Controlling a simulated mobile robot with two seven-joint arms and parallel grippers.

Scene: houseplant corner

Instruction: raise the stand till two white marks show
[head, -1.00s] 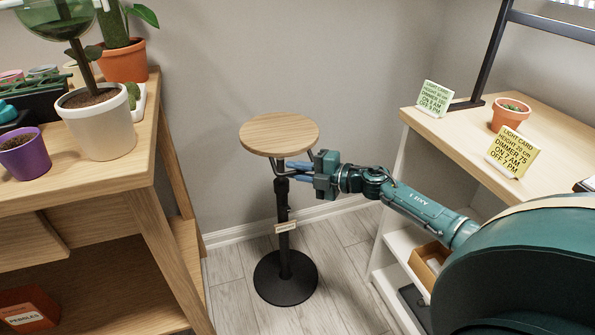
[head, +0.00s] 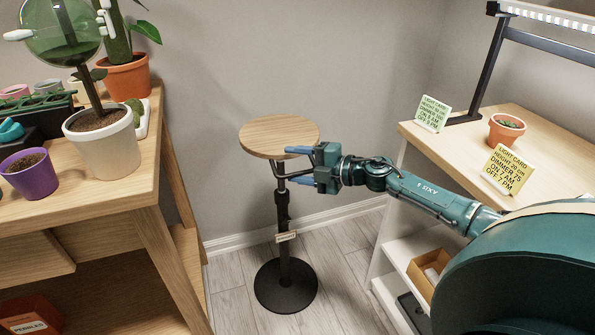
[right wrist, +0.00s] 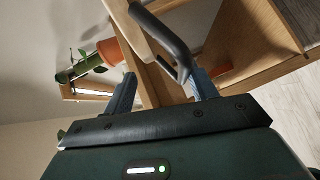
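The stand has a round wooden top (head: 279,137), a black post (head: 283,208) with a pale tag (head: 285,237), and a round black base (head: 286,288) on the floor. It stands upright. No white marks can be made out on the post. My right gripper (head: 301,166) is just under the top's right side, its two blue fingers spread apart. In the right wrist view, the right gripper (right wrist: 163,90) is open, with a black curved support arm (right wrist: 165,38) of the stand reaching between or beside the fingers; contact cannot be told. My left gripper is out of view.
A wooden shelf unit (head: 150,165) with a white pot (head: 104,146) and purple pot (head: 30,174) stands left. A white-sided shelf at right bears light cards (head: 508,170), a terracotta pot (head: 505,130) and a lamp frame (head: 488,65). Floor around the base is clear.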

